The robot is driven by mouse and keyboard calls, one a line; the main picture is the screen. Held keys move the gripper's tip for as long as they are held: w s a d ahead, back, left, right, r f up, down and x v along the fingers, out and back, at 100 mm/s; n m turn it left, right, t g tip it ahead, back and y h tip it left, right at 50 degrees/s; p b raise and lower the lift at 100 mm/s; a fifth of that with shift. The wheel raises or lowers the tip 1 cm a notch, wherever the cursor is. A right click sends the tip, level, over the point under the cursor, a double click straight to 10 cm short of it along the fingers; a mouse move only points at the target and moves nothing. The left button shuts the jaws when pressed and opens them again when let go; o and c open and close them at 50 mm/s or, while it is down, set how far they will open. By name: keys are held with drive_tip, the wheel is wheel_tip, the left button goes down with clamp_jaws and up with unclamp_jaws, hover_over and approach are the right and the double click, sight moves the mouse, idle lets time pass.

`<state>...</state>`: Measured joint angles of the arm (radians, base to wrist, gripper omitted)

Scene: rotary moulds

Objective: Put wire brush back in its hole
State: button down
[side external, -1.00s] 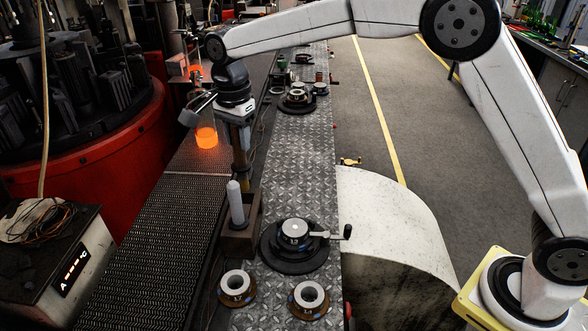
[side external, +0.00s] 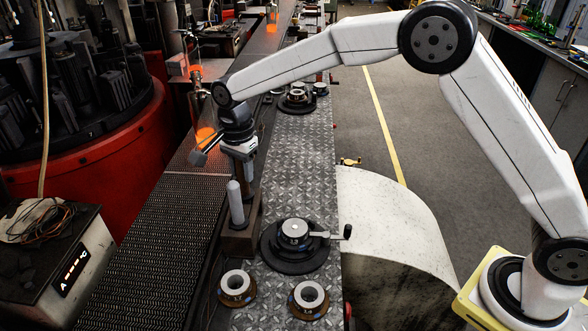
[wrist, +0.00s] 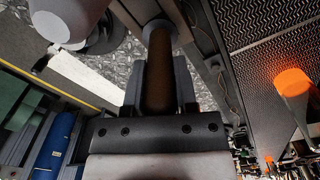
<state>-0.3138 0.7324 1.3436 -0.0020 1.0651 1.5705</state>
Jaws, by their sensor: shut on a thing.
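The wire brush (wrist: 158,75) is a dark brown cylinder between the two fingers of my gripper (wrist: 158,92) in the wrist view. My gripper (side external: 246,165) is shut on it in the side view, just above the brown holder block (side external: 241,242). There the brush is mostly hidden by the gripper and the white-handled tool. I cannot tell whether its lower end is inside a hole or just over it. The white-handled tool (side external: 235,204) stands upright in the block, beside and in front of the brush.
A round turntable with a mould and crank (side external: 294,240) is close to the right of the block. Two ring moulds (side external: 237,286) and (side external: 309,298) sit at the front. A mesh conveyor (side external: 150,240) runs on the left, with glowing orange glass (side external: 205,138) behind the gripper.

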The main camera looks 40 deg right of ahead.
drive_tip(key=shift+f, duration=0.45)
drive_tip(key=shift+c, duration=2)
unclamp_jaws()
drive_tip(key=shift+r, duration=0.15)
wheel_tip(320, 180, up, 13)
drive_tip(key=shift+f, duration=0.15)
drive_tip(key=shift+f, duration=0.1)
drive_tip(key=shift+s+d+f+n, duration=0.25)
drive_tip(key=shift+d+n, duration=0.05)
drive_tip(key=shift+d, duration=0.2)
drive_tip(key=s+d+f+n+t, duration=0.1)
drive_tip(key=s+d+f+n, duration=0.6)
drive_tip(key=s, duration=0.4)
drive_tip(key=s+d+f+n+t, duration=0.1)
drive_tip(key=s+d+f+n, duration=0.5)
drive_tip(key=s+d, duration=0.3)
drive_tip(key=s+f, duration=0.1)
drive_tip(key=s, duration=0.2)
drive_tip(key=shift+s+n+t, duration=0.25)
drive_tip(key=shift+n+t, duration=0.05)
drive_tip(key=shift+n, duration=0.1)
